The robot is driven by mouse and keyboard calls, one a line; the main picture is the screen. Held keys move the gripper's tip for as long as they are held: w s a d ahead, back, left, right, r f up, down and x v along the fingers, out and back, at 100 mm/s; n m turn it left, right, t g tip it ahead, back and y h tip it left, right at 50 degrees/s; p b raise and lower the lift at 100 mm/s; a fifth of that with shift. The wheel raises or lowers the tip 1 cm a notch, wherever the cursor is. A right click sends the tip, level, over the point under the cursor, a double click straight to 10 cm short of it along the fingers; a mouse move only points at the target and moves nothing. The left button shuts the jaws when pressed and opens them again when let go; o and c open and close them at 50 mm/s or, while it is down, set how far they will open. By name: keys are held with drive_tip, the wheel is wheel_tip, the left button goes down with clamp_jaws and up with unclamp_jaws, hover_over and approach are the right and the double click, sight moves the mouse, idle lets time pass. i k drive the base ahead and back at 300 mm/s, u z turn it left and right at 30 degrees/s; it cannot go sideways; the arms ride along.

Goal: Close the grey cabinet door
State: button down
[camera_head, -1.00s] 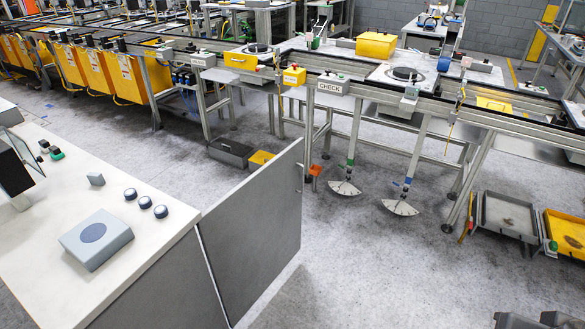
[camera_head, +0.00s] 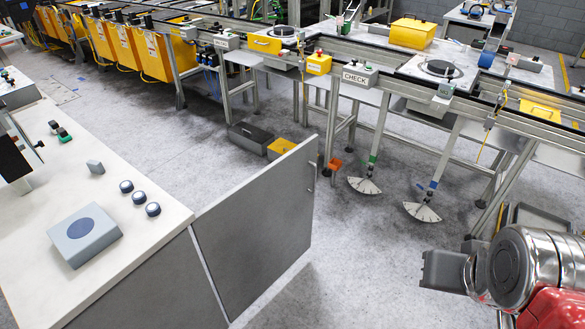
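The grey cabinet door (camera_head: 255,240) is a flat panel standing open. It sticks out from the right end of the white-topped cabinet (camera_head: 150,285), hinged at its near left edge. A small dark fitting (camera_head: 311,188), possibly a handle, shows near its far upper edge. My gripper (camera_head: 430,270) is a dark grey block at the lower right, to the right of the door and apart from it, with floor between them. Its fingers are not clear enough to tell open from shut. My silver and red arm fills the lower right corner.
The cabinet top carries a grey box (camera_head: 85,235) and several dark knobs (camera_head: 139,198). The conveyor line (camera_head: 400,90) runs behind, with a black bin (camera_head: 249,137) and yellow bin (camera_head: 281,148) below. Fan-shaped feet (camera_head: 422,211) stand on the floor.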

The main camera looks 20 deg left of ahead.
sight(247, 239)
drive_tip(key=u, duration=0.35)
drive_tip(key=i, duration=0.5)
drive_tip(key=u, duration=0.9)
drive_tip(key=i, duration=0.65)
drive_tip(key=u, duration=0.35)
